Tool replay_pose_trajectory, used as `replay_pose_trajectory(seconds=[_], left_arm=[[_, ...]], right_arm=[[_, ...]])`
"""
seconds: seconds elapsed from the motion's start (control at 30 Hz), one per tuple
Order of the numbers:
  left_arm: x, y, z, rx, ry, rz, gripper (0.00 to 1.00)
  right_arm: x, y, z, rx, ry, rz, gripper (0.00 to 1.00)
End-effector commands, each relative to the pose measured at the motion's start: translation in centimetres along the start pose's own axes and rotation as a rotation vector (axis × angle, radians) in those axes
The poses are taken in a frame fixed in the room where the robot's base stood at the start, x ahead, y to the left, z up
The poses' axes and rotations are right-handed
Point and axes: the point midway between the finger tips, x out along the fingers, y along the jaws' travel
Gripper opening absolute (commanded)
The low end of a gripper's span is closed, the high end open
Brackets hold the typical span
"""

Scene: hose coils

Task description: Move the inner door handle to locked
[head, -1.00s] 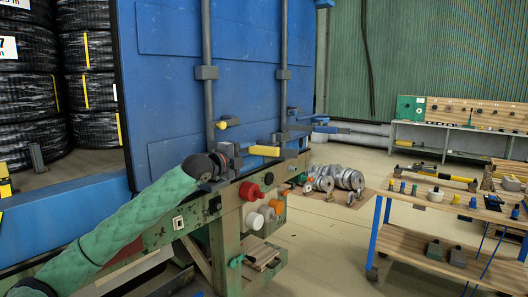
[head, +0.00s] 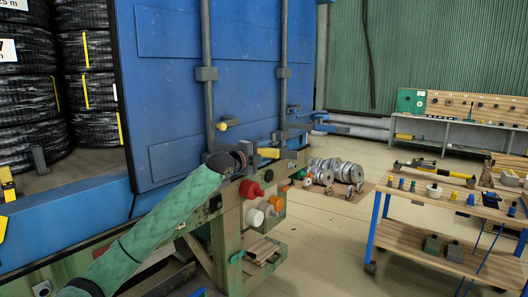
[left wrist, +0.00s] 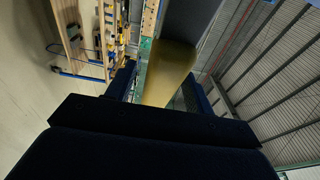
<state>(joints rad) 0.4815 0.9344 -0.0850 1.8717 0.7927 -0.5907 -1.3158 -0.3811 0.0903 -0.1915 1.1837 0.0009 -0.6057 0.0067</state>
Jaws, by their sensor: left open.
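The blue container door (head: 170,80) carries two vertical lock bars. A handle with a yellow grip (head: 268,152) sticks out low on the door, near the foot of the right bar. A second handle with a small yellow end (head: 222,126) sits at the left bar; I cannot tell for sure which is the inner one. My left gripper (head: 248,153) is just left of the larger yellow grip. In the left wrist view the yellow grip (left wrist: 168,75) lies ahead between the open dark fingers; contact cannot be told. My right gripper is not in view.
Below the gripper, red, white and orange knobs (head: 250,190) stick out of a green stand. Wrapped hose coils (head: 90,75) are stacked at the left. A wooden-topped blue cart (head: 440,230) stands at the right.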

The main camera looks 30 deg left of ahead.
Motion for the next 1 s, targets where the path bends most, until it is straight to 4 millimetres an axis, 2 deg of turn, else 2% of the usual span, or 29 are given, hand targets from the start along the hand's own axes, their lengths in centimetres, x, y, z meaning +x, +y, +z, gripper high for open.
replay_pose_trajectory(seconds=[0.23, 0.27, 0.5, 0.77, 1.0], left_arm=[[0.0, 0.0, 0.0, 0.000, 0.000, 0.000, 0.53], [0.0, 0.0, 0.0, 0.000, 0.000, 0.000, 0.49], [0.0, 0.1, 0.0, 0.000, 0.000, 0.001, 0.02], [0.2, 0.1, 0.0, -0.001, -0.007, 0.001, 0.00], [1.5, 0.1, 0.5, -0.002, -0.063, 0.000, 0.00]], right_arm=[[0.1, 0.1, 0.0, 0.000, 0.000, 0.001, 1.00], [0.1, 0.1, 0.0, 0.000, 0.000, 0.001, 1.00], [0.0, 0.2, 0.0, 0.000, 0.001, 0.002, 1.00], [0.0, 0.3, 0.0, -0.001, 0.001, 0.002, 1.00], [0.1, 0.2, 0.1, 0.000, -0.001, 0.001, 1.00]])
